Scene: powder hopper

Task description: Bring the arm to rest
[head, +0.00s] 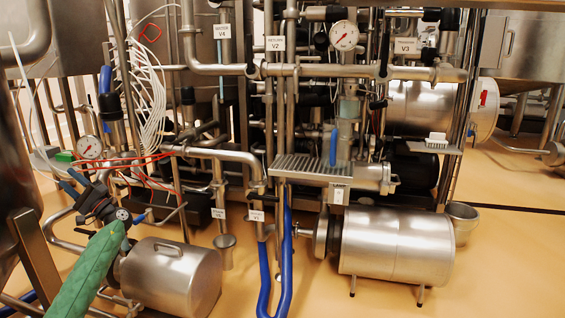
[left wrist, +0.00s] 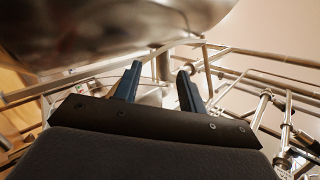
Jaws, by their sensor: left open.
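My left gripper (head: 70,180) is at the left of the head view, at the end of my green-sleeved arm, which comes up from the lower left. Its dark blue fingers point up and to the left. In the left wrist view the two fingers of my left gripper (left wrist: 158,70) stand apart, with nothing between them. The gripper is open and empty. My right gripper is in neither view.
A pressure gauge (head: 90,147) and red cables (head: 135,160) are close to my left gripper. A steel motor housing (head: 170,278) stands right of my arm. A large curved steel surface (left wrist: 110,30) looms above the fingers. Open floor (head: 510,270) lies at the right.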

